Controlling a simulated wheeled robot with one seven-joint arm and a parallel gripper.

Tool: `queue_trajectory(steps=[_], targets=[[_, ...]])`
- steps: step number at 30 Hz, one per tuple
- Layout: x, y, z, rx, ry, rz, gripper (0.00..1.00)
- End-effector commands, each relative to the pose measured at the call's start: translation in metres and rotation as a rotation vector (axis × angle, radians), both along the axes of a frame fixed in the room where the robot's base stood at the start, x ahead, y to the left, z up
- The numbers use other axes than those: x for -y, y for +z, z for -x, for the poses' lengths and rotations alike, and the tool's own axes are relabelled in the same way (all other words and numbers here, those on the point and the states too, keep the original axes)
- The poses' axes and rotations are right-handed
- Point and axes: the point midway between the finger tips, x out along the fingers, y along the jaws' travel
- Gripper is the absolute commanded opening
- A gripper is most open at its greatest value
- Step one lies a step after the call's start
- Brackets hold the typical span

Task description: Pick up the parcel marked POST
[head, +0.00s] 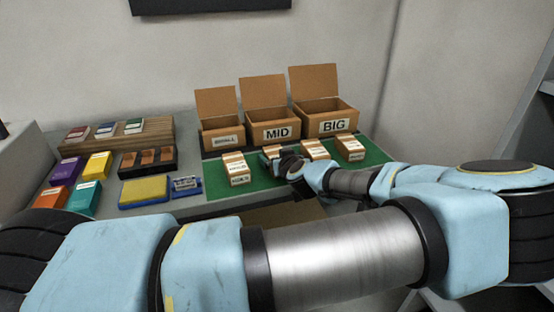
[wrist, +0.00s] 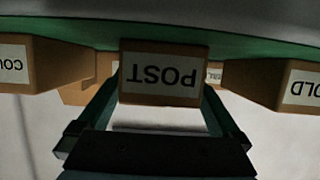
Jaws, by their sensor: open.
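The parcel marked POST (wrist: 163,72) is a small brown block with a white label, upside down in the wrist view, on the green mat (wrist: 250,50). In the head view a brown parcel (head: 271,149) shows behind my gripper (head: 284,163), partly hidden by it and with its label not readable. In the wrist view my gripper (wrist: 163,92) is open, with one finger at each side of the POST parcel. I cannot tell whether the fingers touch it.
A parcel marked HOLD (head: 236,169) stands left of my gripper, and two more parcels (head: 314,150) (head: 351,149) stand right. Open boxes marked SMALL (head: 222,139), MID (head: 278,131) and BIG (head: 333,126) stand behind. Ink pads (head: 143,190) and colored blocks lie left.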

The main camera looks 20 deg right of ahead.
Motion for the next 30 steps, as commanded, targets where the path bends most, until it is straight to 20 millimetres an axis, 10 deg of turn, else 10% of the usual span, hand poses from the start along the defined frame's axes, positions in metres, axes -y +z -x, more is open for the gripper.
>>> queue_trajectory(steps=[30], targets=[[0.0002,0.0006,0.0002,0.001,0.000,0.000,0.05]])
